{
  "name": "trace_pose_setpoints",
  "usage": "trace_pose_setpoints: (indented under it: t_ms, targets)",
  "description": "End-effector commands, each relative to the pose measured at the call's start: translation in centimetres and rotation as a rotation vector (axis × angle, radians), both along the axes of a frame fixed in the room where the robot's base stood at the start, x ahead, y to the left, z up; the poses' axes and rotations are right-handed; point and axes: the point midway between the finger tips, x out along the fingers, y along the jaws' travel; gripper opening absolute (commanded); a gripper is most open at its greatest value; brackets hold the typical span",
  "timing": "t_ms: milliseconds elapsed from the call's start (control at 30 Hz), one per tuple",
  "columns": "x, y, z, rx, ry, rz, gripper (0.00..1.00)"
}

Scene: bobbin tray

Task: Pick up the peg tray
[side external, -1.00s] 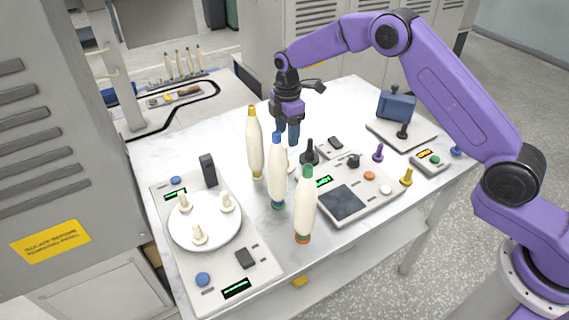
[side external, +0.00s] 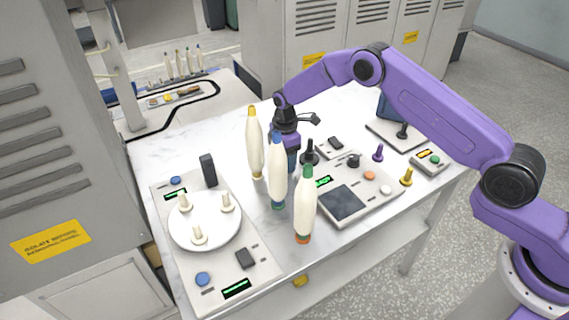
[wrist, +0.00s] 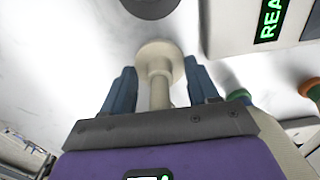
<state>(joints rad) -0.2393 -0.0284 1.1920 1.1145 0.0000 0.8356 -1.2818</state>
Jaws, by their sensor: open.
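The round white tray with three cream pegs (side external: 205,238), which fits the name peg tray, sits on the grey panel at the left of the table. My gripper (side external: 291,166) is away from it to the right, low over the table behind the standing bobbins. In the wrist view my gripper (wrist: 160,78) is open, its blue fingers on either side of a small cream stem with a round flange (wrist: 159,58). I cannot tell whether the fingers touch it. In the side view this piece is mostly hidden behind the blue-topped bobbin and my fingers.
Tall cream bobbins with yellow (side external: 255,150), blue (side external: 277,175) and green (side external: 305,210) tops stand close in front of my gripper. A black knob (side external: 310,155) and a grey control panel (side external: 385,203) lie to its right. Marble tabletop is clear at the back left.

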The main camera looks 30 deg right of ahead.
Motion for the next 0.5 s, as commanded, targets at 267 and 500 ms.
trace_pose_setpoints:
  t_ms: [267, 500]
  targets:
    - [0.02, 0.01, 0.05, 0.0, -0.001, 0.0, 0.23]
    - [0.01, 0.01, 0.06, 0.0, -0.001, 0.0, 0.0]
